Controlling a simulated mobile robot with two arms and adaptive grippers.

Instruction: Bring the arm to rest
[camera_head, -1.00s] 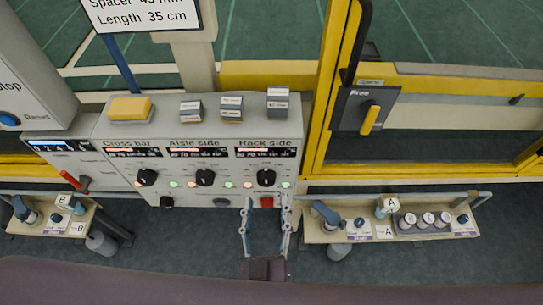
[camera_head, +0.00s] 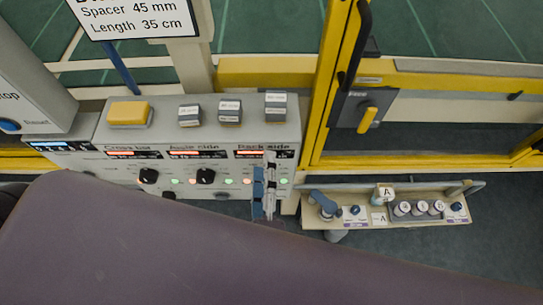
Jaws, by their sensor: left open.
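My left gripper (camera_head: 264,172) is in front of the right part of the grey control panel (camera_head: 125,180), below the Rack side display. It is seen nearly edge-on, with its fingers pointing up. It is open, and I see nothing held in it. It hides the Rack side knob. My large purplish arm link (camera_head: 200,255) fills the lower left and bottom of the view. My right gripper is not in view.
The panel has black knobs (camera_head: 205,176), small lights and a yellow button (camera_head: 129,113). To the right are a yellow-framed gate with a grey latch box (camera_head: 352,112) and a small control shelf (camera_head: 322,224). Open floor lies at far right.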

